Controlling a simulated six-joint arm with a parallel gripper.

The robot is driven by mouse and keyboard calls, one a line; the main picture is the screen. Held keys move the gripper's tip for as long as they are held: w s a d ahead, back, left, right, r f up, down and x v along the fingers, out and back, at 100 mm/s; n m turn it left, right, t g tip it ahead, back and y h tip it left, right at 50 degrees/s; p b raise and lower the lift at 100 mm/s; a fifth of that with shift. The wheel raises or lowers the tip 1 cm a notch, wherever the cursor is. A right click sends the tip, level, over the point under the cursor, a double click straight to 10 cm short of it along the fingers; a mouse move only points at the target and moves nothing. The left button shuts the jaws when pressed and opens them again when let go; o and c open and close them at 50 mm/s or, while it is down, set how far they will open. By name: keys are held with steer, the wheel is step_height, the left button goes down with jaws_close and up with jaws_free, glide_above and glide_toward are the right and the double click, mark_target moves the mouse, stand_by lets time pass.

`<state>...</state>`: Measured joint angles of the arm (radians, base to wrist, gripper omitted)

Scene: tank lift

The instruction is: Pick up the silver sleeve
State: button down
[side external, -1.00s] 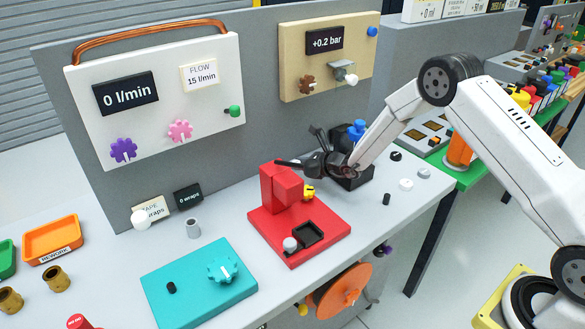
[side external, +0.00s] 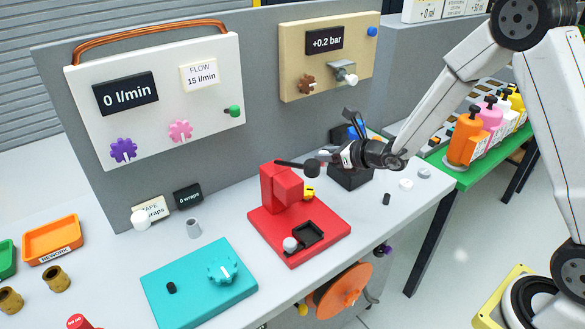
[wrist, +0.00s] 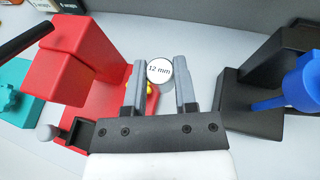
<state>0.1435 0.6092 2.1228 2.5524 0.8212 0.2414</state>
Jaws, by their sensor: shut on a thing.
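In the side view the piece is small and mostly hidden by the fingers.
The red press (side external: 330,228) with its black lever (side external: 290,163) is close by my gripper. A black block (wrist: 265,95) with a blue part (wrist: 300,85) stands on the other side. The teal box (side external: 200,285) is farther left. Small cylinders lie at the bench's right edge.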

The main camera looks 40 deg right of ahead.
steer(key=shift+s+r, duration=0.35)
steer(key=shift+s, duration=0.4)
steer(key=shift+s+r, duration=0.3)
steer(key=shift+s, duration=0.4)
